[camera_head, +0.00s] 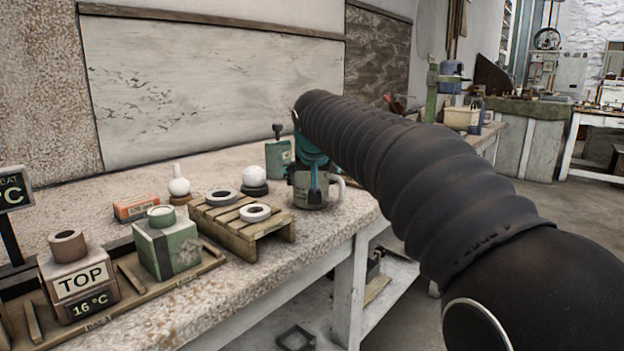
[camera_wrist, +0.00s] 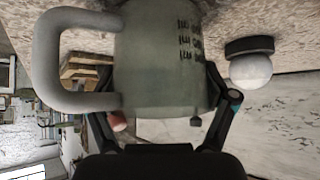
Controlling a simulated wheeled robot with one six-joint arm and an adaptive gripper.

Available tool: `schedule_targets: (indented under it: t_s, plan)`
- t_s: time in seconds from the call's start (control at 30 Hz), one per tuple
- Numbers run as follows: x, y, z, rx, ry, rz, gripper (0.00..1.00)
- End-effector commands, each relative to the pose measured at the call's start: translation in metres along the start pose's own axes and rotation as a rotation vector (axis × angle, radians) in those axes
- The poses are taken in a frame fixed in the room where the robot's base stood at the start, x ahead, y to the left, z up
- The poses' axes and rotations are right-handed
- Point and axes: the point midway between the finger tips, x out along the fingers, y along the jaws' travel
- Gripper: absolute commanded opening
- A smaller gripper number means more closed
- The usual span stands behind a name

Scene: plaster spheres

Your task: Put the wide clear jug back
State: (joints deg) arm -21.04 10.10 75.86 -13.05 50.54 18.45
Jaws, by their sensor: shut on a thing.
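The wide clear jug (camera_head: 309,190) is greyish and see-through, with a thick handle on its right in the head view. My gripper (camera_head: 316,183) is shut on it, at the far right part of the bench, and the teal finger parts cover some of the jug. In the wrist view the jug (camera_wrist: 165,65) fills the middle, with dark measuring marks and its handle to the left. My gripper's fingers (camera_wrist: 168,100) lie on either side of the jug's body. I cannot tell whether the jug's base touches the bench.
A slatted wooden rack (camera_head: 240,226) holds two rings. Bench edge is near.

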Motion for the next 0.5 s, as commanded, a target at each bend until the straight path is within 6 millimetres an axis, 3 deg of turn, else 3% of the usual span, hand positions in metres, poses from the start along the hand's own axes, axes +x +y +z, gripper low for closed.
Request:
schedule_targets:
  t_s: [0.27, 0.3, 0.33, 0.5]
  plan:
    - [0.0027, 0.0002, 0.0028, 0.0, 0.0, 0.0, 0.4]
    - [0.0019, 0.0001, 0.0019, 0.0, 0.0, 0.0, 0.94]
    - [0.0019, 0.0001, 0.0019, 0.0, 0.0, 0.0, 1.0]
    - [0.0019, -0.0001, 0.0019, -0.001, -0.001, 0.0, 1.0]
